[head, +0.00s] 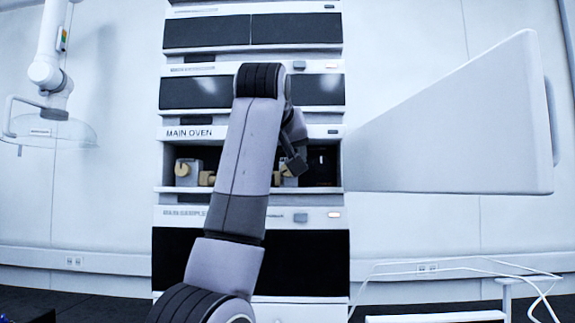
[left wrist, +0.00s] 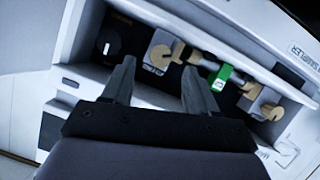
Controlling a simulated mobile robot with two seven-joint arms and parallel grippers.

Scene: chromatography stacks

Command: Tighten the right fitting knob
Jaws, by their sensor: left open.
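The right fitting knob is a tan knob (left wrist: 161,55) on a grey block inside the open main oven bay. In the head view it is mostly hidden behind my left gripper (head: 294,164). My left gripper also shows in the left wrist view (left wrist: 157,70), open and empty. Its two dark fingers point into the bay, and the right knob appears between their tips; I cannot tell how far apart they are in depth. The left fitting knob (head: 183,170) is tan, on a grey block at the bay's left; it also shows in the left wrist view (left wrist: 273,112). My right gripper is not in view.
The oven door (head: 455,125) stands open to the right. A green tag (left wrist: 221,77) hangs between the fittings. A black panel with a white-marked dial (left wrist: 106,47) lies beside the right knob. The bay's front lip (head: 182,189) runs below the fittings.

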